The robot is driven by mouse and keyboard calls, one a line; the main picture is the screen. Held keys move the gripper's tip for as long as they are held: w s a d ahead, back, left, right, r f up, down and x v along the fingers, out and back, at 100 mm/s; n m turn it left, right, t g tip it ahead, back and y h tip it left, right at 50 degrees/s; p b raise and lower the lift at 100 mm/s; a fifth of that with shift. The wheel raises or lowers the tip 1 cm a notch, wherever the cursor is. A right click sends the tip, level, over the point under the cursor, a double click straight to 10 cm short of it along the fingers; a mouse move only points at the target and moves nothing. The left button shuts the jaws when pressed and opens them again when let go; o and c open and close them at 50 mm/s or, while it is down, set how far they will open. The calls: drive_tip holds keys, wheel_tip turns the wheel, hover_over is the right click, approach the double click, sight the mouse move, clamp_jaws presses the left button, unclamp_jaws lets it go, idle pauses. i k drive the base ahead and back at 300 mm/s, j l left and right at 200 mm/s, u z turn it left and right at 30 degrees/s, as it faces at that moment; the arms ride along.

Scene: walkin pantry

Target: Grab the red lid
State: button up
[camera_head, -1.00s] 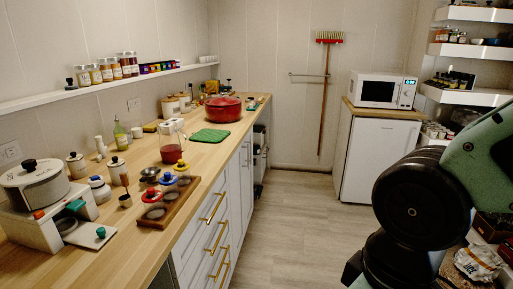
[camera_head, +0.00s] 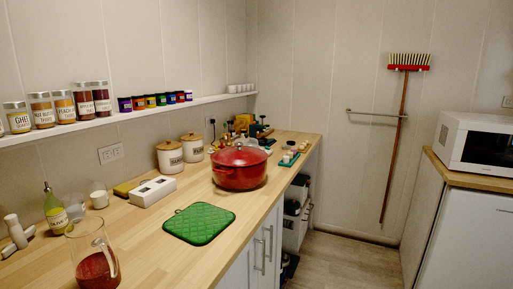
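A red lid (camera_head: 238,156) with a knob on top sits on a red pot (camera_head: 241,178). The pot stands on the wooden counter (camera_head: 205,262) toward its far end, just beyond a green quilted mat (camera_head: 199,223). The lid looks level and rests on the pot's rim. My gripper is not in view, and no part of my arm shows now.
A glass jug (camera_head: 97,270) with red contents stands at the near left, by a green bottle (camera_head: 55,214). A white box (camera_head: 152,191) and two canisters (camera_head: 170,157) are left of the pot. Small items crowd behind it. Jars line the wall shelf (camera_head: 130,113).

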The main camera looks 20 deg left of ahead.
sight(239, 155)
drive_tip(key=i+l+u, duration=0.1)
drive_tip(key=i+u, duration=0.25)
drive_tip(key=i, duration=0.15)
drive_tip(key=i+l+u, duration=0.3)
drive_tip(key=i, duration=0.25)
drive_tip(key=i+l+u, duration=0.35)
drive_tip(key=i, duration=0.15)
